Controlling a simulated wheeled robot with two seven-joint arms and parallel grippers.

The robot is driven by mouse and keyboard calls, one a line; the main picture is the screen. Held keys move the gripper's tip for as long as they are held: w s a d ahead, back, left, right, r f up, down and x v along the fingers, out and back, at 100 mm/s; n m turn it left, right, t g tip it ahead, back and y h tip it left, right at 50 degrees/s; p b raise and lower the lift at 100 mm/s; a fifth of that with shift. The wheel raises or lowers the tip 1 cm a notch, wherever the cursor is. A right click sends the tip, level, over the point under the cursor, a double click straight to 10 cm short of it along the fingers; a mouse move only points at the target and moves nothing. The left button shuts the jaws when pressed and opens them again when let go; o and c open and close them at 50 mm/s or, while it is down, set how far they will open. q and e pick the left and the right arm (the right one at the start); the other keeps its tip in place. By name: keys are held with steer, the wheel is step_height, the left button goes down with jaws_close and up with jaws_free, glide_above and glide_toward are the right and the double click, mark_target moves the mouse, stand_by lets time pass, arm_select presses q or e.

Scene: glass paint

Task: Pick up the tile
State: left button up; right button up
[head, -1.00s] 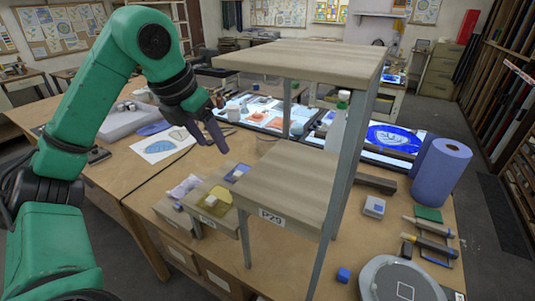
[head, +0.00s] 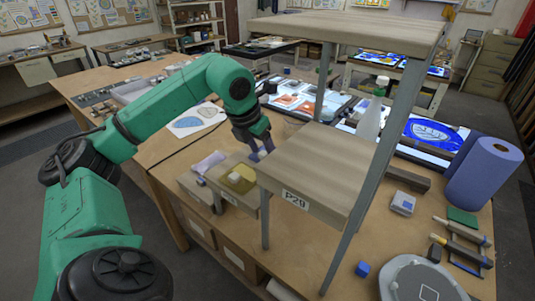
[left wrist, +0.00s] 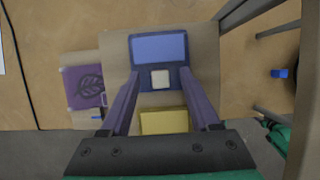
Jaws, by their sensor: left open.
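A small white square tile (left wrist: 160,79) shows in the left wrist view, at the lower edge of a blue panel with a dark blue border (left wrist: 158,47). A yellow piece (left wrist: 164,122) lies just below it in that view. My left gripper (head: 259,152) is open and points down beside the raised shelf. In the wrist view its two fingers (left wrist: 158,76) frame the tile with nothing gripped. The blue panel is mostly hidden in the head view.
A wooden shelf marked P29 (head: 300,170), with a higher board (head: 350,34) on grey posts, stands close right of my left gripper. A purple leaf piece (left wrist: 85,88) lies to the left. A blue cube (head: 362,269) and a blue roll (head: 484,174) are farther right.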

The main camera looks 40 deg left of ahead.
arm_select(q)
steer(key=shift+c, duration=0.9)
jaws_close()
arm_select(e)
steer(key=shift+s+f, duration=0.1)
steer(key=shift+s, duration=0.45)
arm_select(q)
step_height(320, 180, up, 12)
steer(key=p, duration=0.3)
step_height(320, 180, up, 11)
steer(key=p, duration=0.7)
glide_above(263, 153)
steer(key=shift+s, duration=0.1)
arm_select(e)
step_height(263, 153, up, 10)
steer(key=shift+d, duration=0.2)
